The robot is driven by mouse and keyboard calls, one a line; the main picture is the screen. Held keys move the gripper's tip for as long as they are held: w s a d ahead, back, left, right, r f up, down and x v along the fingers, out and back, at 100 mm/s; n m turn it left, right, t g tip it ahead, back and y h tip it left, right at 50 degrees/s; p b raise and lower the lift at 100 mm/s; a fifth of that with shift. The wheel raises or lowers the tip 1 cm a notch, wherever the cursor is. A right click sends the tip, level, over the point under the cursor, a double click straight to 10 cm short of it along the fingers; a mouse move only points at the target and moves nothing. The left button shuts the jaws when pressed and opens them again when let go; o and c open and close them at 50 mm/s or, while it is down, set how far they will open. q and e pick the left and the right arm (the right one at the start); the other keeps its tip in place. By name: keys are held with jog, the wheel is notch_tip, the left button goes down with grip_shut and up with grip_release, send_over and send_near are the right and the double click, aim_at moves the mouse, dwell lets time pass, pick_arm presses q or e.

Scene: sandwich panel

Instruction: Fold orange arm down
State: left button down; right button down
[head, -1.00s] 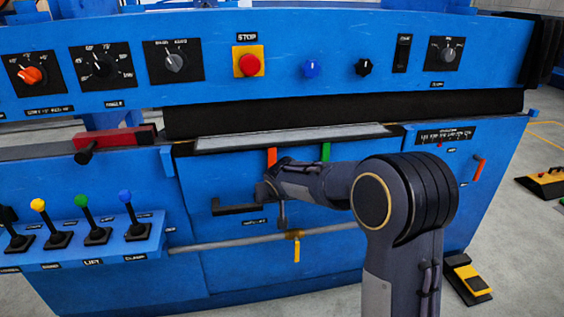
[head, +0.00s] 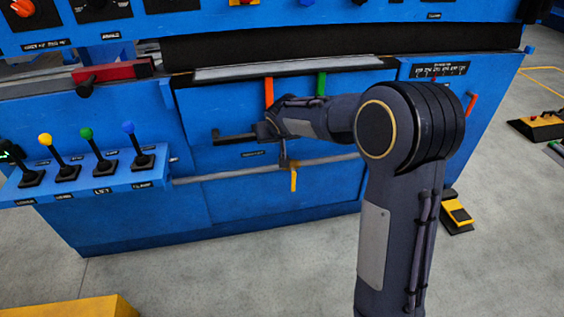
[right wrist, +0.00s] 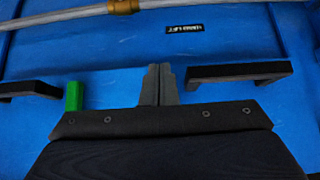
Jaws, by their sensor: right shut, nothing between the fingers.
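The orange arm (head: 269,92) is a narrow upright bar on the blue front panel, below the grey ledge. A similar green arm (head: 321,84) is to its right; it also shows in the right wrist view (right wrist: 73,96). My right gripper (head: 283,162) points down in front of the panel, just below the orange arm's visible part. In the right wrist view, the right gripper (right wrist: 158,82) is shut and empty, beside a black handle. The orange arm does not show there. My forearm and wrist hide its lower end, so I cannot tell whether they touch. My left gripper is out of view.
A black handle (head: 234,138) juts out left of the gripper. A grey pipe (head: 225,174) with a yellow valve lever (head: 293,180) runs below. Another orange handle (head: 471,105) is at the panel's right. Several coloured-knob levers stand on a left shelf (head: 104,185).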

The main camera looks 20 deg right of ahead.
jog(key=s+a, duration=0.2)
jog(key=s, duration=0.6)
jog(key=shift+s, duration=0.4)
jog(key=shift+f, duration=0.1)
jog(key=s+a+r+g+y, duration=0.1)
jog(key=s+a+y, duration=0.15)
jog(key=s, duration=1.15)
jog(key=s+a+r+g+y, duration=0.1)
jog(key=s+a+y, duration=0.15)
jog(key=s, duration=1.05)
notch_tip(320, 180, up, 34)
jog(key=n+p, duration=0.1)
jog(key=p, duration=3.2)
jog(key=shift+s+a+f+y+p, duration=0.2)
jog(key=shift+s+y+p, duration=0.1)
jog(key=shift+s+p, duration=0.15)
